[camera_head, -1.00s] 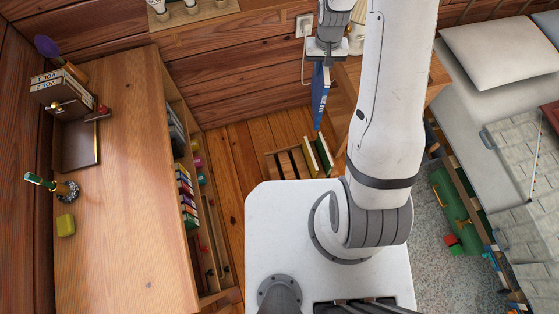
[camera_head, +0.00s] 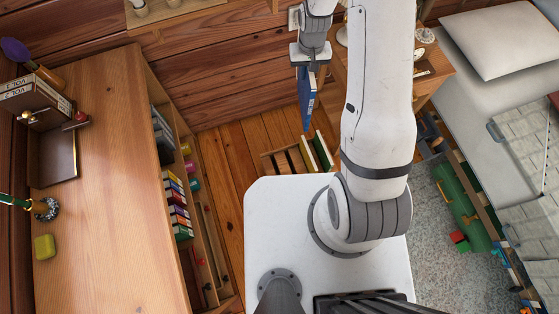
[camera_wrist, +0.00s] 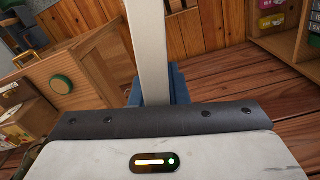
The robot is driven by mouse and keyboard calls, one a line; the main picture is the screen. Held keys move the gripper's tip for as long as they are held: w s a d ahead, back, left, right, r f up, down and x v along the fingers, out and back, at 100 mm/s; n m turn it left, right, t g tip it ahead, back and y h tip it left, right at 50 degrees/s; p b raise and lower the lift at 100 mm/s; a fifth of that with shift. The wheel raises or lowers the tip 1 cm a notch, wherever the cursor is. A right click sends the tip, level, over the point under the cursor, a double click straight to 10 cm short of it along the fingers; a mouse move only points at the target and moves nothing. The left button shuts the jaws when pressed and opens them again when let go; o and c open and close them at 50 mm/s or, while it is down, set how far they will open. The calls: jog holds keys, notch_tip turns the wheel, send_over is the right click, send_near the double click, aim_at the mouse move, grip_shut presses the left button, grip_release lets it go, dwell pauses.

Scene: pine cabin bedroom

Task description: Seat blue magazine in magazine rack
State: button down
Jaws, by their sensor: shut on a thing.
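The blue magazine (camera_head: 306,98) hangs on edge from my gripper (camera_head: 304,66) in the head view, tilted slightly. My gripper is shut on its upper end. The wooden magazine rack (camera_head: 270,163) stands on the floor below and a little nearer to me. Two thin booklets (camera_head: 317,152), one green and one pale, stand at its right side. The magazine's lower tip shows above the rack's far side in the picture; I cannot tell the height between them. In the wrist view, a pale finger hides most of the blue magazine (camera_wrist: 180,86); the rack's slots are not clear there.
A long wooden desk (camera_head: 105,170) with filled side shelves is on the left. A small wooden table (camera_head: 340,95) stands behind my arm, close to the right of the magazine. A bed (camera_head: 470,90) is at the right. The floor (camera_head: 235,150) left of the rack is bare.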

jog(key=s+a+f+n+b, duration=0.1)
jog(key=s+a+f+b, duration=0.1)
jog(key=f+b, duration=1.2)
jog(key=s+a+f+n+b, duration=0.1)
jog(key=s+a+f+b, duration=0.2)
jog(key=f+b, duration=1.1)
jog(key=s+a+f+b, duration=0.3)
jog(key=f+b, duration=1.2)
jog(key=f, duration=1.6)
jog(key=shift+a+f+n, duration=0.15)
jog(key=shift+a+n, duration=0.25)
jog(key=shift+a, duration=0.5)
jog(key=shift+f, duration=0.2)
jog(key=c, duration=1.4)
grip_release()
jog(key=shift+r, duration=0.15)
